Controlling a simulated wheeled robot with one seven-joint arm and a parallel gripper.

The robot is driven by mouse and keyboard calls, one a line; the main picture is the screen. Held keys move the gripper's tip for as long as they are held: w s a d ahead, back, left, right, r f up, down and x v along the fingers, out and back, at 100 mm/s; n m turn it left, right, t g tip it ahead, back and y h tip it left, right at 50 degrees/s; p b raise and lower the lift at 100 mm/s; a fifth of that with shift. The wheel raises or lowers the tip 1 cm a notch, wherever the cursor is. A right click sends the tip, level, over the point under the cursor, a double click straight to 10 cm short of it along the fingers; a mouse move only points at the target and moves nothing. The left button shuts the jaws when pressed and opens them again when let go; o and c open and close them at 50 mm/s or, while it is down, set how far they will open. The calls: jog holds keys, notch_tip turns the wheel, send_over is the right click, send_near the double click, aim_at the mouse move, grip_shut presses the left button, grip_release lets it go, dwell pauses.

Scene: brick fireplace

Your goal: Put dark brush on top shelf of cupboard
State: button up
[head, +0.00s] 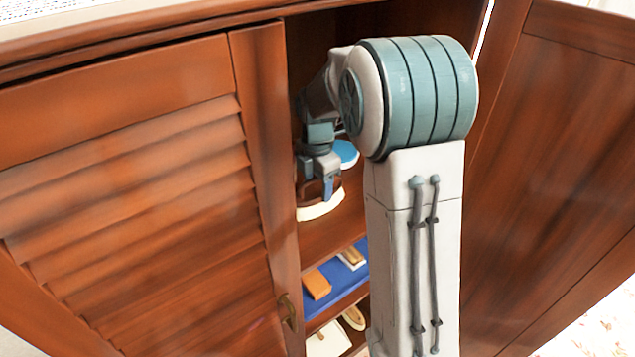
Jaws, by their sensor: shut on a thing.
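The wooden cupboard (262,130) stands in front of me, its right door (560,150) swung open. My gripper (320,184) is inside the opening, at the height of the top shelf (338,232). It is shut on the dark brush (311,197), which has a dark brown back and cream bristles pointing down. The brush is over the top shelf; I cannot tell whether its bristles touch the board. My arm hides the right part of the shelves.
A blue round item (346,153) shows just behind my gripper. A lower blue-lined shelf (340,286) holds an orange-brown block (316,284) and a pale item (352,258). Light wooden items (328,341) lie below. The louvred left door (130,190) borders the opening closely.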

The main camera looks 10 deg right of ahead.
jog(key=shift+f, duration=0.2)
jog(key=o, duration=1.1)
jog(key=shift+c, duration=0.2)
jog(key=shift+r, duration=0.1)
notch_tip(320, 180, up, 7)
jog(key=shift+r+b, duration=0.1)
jog(key=shift+b, duration=0.4)
jog(key=shift+s+r, duration=0.15)
jog(key=shift+r, duration=0.1)
jog(key=s+m+t, duration=0.3)
jog(key=s+m, duration=1.9)
jog(key=s, duration=0.2)
jog(key=shift+d, duration=0.25)
